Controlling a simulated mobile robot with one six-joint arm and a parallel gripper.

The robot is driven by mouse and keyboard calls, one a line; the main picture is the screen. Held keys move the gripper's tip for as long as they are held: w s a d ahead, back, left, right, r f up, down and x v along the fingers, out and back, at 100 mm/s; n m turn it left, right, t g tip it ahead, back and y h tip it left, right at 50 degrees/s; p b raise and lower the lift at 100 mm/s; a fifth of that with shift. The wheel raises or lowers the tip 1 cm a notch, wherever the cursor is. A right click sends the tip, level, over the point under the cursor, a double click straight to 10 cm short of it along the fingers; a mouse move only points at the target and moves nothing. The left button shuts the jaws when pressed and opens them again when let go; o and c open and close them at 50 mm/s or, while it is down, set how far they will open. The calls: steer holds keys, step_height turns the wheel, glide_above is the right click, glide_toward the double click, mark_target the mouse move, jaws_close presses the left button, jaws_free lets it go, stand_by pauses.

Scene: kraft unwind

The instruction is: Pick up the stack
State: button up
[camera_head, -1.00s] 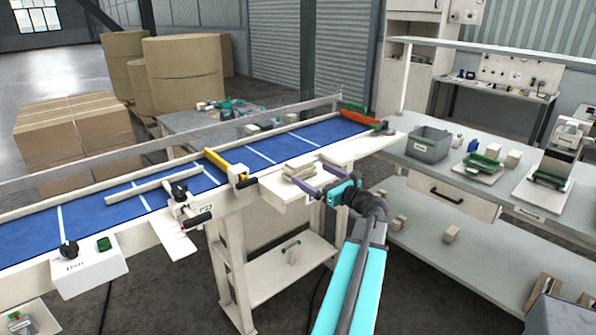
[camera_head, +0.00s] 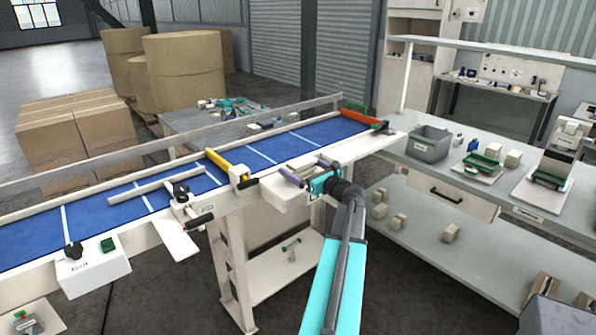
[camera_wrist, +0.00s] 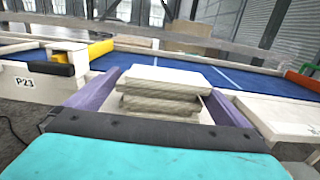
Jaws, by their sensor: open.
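The stack (camera_wrist: 160,88) is several flat, pale kraft pieces lying on one another, slightly askew. In the wrist view it lies straight ahead, between the two purple fingers of my gripper (camera_wrist: 158,98). In the head view my gripper (camera_head: 308,173) is at the white side shelf of the conveyor, and the stack (camera_head: 300,166) is mostly hidden by the fingers. The fingers are open, one on each side of the stack. I cannot tell whether either finger touches it.
The blue conveyor belt (camera_head: 262,150) runs behind the shelf, with a yellow bar (camera_head: 222,163) to the left and an orange bar (camera_head: 359,117) at the far right. A grey bin (camera_head: 428,144) stands on the bench at right.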

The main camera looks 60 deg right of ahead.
mark_target(292, 161)
steer(key=shift+w, duration=0.1)
steer(key=shift+d+p+x, duration=0.1)
steer(key=shift+p+x, duration=0.4)
steer(key=shift+x, duration=0.5)
steer(key=shift+d+p+x, duration=0.15)
steer(key=shift+p+x, duration=0.35)
steer(key=shift+x, duration=0.5)
steer(key=shift+w+d, duration=0.1)
steer(key=shift+w, duration=0.3)
steer(key=shift+r, duration=0.1)
steer(key=c, duration=1)
steer(key=shift+r+b, duration=0.85)
steer(key=shift+r, duration=4.15)
